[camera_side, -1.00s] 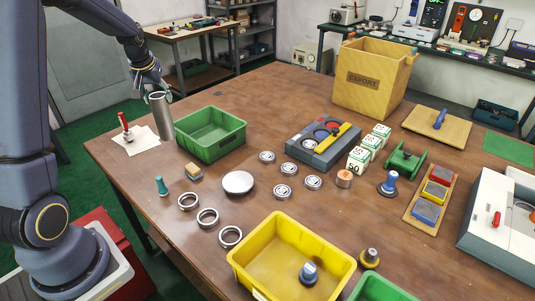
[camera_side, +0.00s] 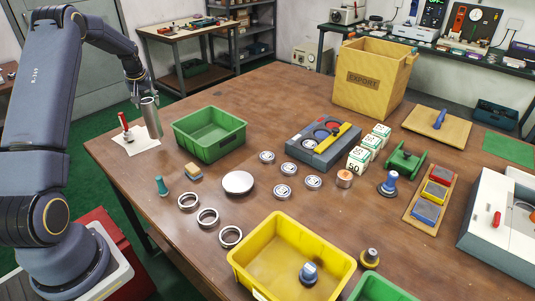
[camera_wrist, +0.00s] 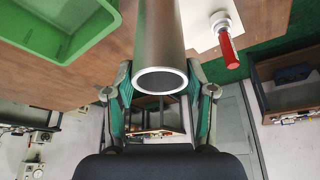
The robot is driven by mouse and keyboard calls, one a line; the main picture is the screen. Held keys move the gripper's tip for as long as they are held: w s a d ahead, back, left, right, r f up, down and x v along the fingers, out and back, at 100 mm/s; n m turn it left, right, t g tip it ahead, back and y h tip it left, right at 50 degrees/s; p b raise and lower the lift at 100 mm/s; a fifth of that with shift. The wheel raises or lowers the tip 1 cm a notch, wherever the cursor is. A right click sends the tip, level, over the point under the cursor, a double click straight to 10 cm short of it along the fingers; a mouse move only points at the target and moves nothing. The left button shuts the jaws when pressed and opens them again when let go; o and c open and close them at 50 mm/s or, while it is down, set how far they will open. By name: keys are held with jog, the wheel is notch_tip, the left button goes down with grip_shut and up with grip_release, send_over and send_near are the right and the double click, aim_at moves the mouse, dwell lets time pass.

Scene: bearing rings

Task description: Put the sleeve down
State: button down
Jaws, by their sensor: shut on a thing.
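The sleeve (camera_side: 152,119) is a tall grey metal cylinder at the far left of the table, left of the green bin. It leans slightly in the side view, and I cannot tell whether its base touches the table. My gripper (camera_side: 143,99) is shut on it near its upper end. In the wrist view the sleeve (camera_wrist: 159,35) runs away from the camera with its round, dark-centred end facing me. My gripper's (camera_wrist: 161,88) fingers stand on both sides of that end.
A green bin (camera_side: 208,151) stands right of the sleeve. A white sheet (camera_side: 134,146) with a red-handled tool (camera_side: 125,124) lies just left of it. A sponge-topped block (camera_side: 193,172), a teal piece (camera_side: 162,186) and metal rings (camera_side: 188,202) lie nearer the front.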

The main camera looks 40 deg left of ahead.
jog(key=shift+w+x, duration=0.2)
jog(key=shift+x, duration=1.3)
jog(key=shift+w+x, duration=0.2)
jog(key=shift+x, duration=1.35)
jog(key=shift+c, duration=1.9)
grip_release()
jog(key=shift+d+f, duration=0.15)
